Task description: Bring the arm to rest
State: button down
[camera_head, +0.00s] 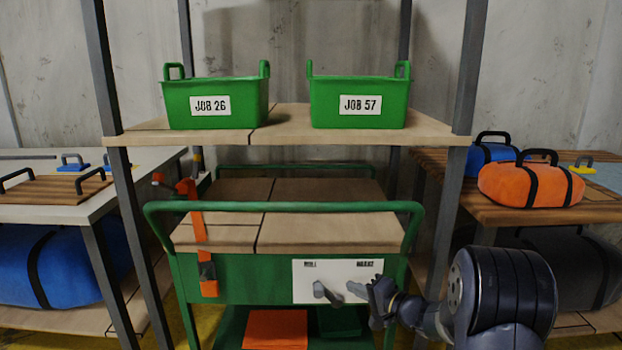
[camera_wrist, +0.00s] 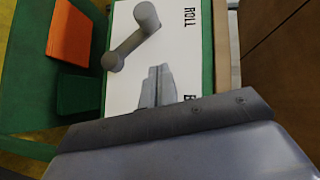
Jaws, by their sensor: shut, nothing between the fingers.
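My arm comes in from the lower right of the head view. My gripper (camera_head: 370,294) is in front of the white panel (camera_head: 305,280) on the green cart. In the wrist view its fingers (camera_wrist: 157,86) are together, with nothing between them, over the same panel (camera_wrist: 125,88). A grey lever (camera_head: 323,292) sits on the panel just left of the gripper, under a label. In the wrist view this lever (camera_wrist: 132,38) is apart from the fingers and the label beside it reads ROLL. The second label is partly hidden by the gripper. I cannot tell whether the fingers touch the panel.
The green cart (camera_head: 240,278) stands under a shelf (camera_head: 290,136) holding two green bins, JOB 26 (camera_head: 180,105) and JOB 57 (camera_head: 335,105). An orange clamp (camera_head: 200,235) hangs on the cart's left. Grey posts flank it. A right-hand bench carries an orange bag (camera_head: 515,184).

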jog(key=d+f+m+t+y+p, duration=0.2)
jog(key=d+f+m+t+y, duration=0.1)
jog(key=d+f+m+t, duration=0.1)
jog(key=shift+d+f+m+t, duration=0.3)
jog(key=shift+d+f+m, duration=0.25)
jog(key=shift+m, duration=0.65)
